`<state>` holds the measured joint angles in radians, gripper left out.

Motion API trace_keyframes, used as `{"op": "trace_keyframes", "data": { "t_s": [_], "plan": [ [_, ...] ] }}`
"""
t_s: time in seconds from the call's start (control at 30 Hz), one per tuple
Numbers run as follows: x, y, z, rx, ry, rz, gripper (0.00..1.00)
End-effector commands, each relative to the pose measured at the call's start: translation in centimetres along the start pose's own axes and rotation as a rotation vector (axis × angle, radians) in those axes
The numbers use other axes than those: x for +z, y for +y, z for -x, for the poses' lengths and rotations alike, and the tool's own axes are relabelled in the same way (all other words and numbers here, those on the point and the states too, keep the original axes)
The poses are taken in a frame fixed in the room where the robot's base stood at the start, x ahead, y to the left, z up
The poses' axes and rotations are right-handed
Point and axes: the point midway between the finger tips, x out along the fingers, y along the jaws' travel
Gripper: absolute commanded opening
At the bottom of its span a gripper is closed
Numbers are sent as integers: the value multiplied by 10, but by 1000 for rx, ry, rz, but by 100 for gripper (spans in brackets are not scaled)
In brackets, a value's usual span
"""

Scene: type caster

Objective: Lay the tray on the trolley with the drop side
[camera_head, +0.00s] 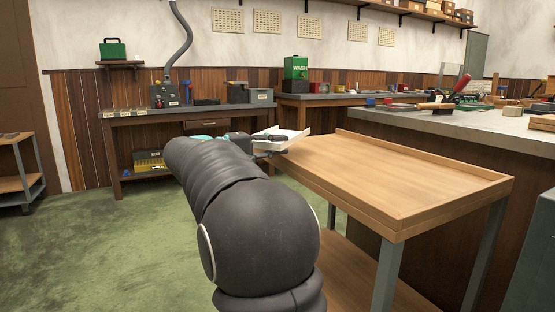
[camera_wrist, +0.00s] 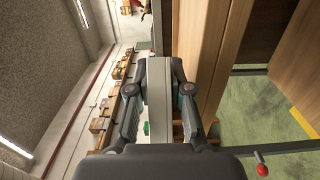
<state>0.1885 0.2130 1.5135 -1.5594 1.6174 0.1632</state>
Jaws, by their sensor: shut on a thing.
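My gripper (camera_head: 268,142) is at the end of my outstretched arm, beyond the far left corner of the trolley. It is shut on a pale tray (camera_head: 290,134), mostly hidden behind my arm. In the wrist view my gripper (camera_wrist: 159,105) has its two fingers on either side of the tray's pale grey edge (camera_wrist: 158,85). The trolley (camera_head: 400,180) has a bare wooden top, grey legs and a lower shelf. A raised lip runs along its back edge; I cannot clearly tell how its left side stands. Its wood also shows in the wrist view (camera_wrist: 207,50), right of the tray.
A grey-topped counter (camera_head: 480,122) with tools stands behind the trolley. A workbench (camera_head: 150,112) lines the back wall. Green floor (camera_head: 110,240) is open at left. A red knob on a dark bar (camera_wrist: 262,169) shows at lower right in the wrist view.

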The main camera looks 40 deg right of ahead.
Motion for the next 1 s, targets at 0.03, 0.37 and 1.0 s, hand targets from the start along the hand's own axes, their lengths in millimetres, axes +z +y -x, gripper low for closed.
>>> {"op": "trace_keyframes", "data": {
  "t_s": [0.03, 0.37, 1.0],
  "plan": [
    [0, -8, 0, 1, 0, 2, 0],
    [1, -31, 0, 1, 0, -2, 0],
    [1, -35, 0, 0, 0, 2, 44]
  ]
}}
